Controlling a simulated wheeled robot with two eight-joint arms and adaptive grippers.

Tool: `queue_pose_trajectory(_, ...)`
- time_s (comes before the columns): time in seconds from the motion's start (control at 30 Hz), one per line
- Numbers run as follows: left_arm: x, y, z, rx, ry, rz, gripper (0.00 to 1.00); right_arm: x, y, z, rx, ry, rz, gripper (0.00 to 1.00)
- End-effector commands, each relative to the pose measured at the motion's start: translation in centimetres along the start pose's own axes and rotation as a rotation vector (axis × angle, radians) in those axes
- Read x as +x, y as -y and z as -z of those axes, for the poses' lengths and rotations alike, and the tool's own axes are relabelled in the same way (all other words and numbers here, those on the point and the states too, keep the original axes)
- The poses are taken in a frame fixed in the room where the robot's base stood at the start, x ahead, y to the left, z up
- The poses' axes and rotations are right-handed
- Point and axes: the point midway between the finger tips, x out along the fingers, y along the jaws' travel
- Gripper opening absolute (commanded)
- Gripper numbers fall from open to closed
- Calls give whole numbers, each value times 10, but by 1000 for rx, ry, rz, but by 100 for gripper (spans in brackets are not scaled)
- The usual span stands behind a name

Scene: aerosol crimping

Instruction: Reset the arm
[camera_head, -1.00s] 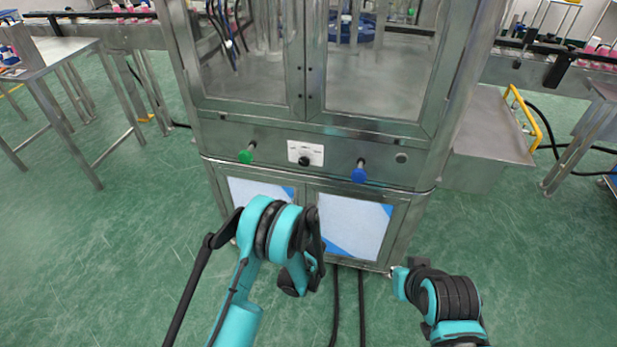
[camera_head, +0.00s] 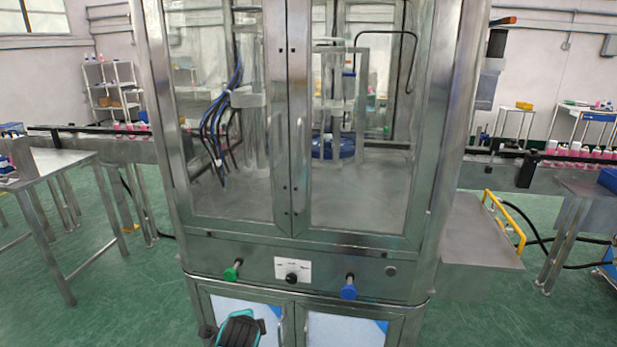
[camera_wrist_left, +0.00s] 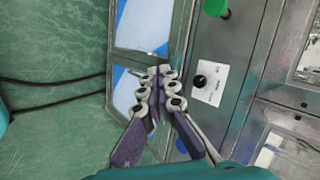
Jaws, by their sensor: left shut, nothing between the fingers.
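My left gripper (camera_wrist_left: 162,78) shows in the left wrist view with its two fingers together at the tips and nothing between them. It is in front of the lower front of the steel cabinet (camera_wrist_left: 206,50), and I cannot tell the gap between them. In the head view only a teal and black piece of my arm (camera_head: 240,329) shows at the bottom edge, before the cabinet's lower doors. My right gripper is not in view.
The cabinet has a green knob (camera_head: 232,271), a black selector on a white plate (camera_head: 292,269) and a blue knob (camera_head: 348,288). A steel table (camera_head: 62,168) stands at the left. A steel box (camera_head: 475,235) juts out at the right. Green floor (camera_head: 110,310) is open at both sides.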

Motion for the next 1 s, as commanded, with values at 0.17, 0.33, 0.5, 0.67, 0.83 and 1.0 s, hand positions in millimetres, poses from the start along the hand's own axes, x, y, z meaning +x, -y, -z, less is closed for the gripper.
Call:
queue_pose_trajectory(0.17,-64,-27,-32,-424,-3,-63,0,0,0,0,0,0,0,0)
queue_pose_trajectory(0.33,-113,-65,-55,-824,6,-124,0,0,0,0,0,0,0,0)
queue_pose_trajectory(0.5,-143,-101,-68,-1142,24,-174,0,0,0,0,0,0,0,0)
queue_pose_trajectory(0.67,-155,-120,-72,-1299,35,-200,0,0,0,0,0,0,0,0)
queue_pose_trajectory(0.83,-158,-124,-73,-1337,39,-205,0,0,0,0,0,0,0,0)
queue_pose_trajectory(1.0,-157,-124,-73,-1334,39,-205,0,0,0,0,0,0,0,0)
